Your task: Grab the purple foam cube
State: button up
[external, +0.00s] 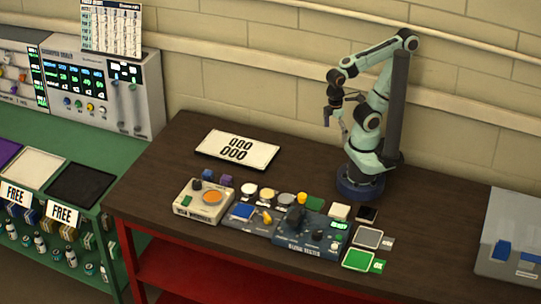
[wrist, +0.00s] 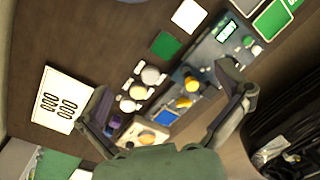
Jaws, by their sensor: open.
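The beige box (external: 190,209) and a blue control panel (external: 318,240) stand in front of the cube. Several round pieces (external: 267,195) lie to its right. A white number card (external: 237,149) lies behind it. The table's left end is clear.

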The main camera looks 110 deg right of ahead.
dwell(0.4)
jog(key=c, duration=0.6)
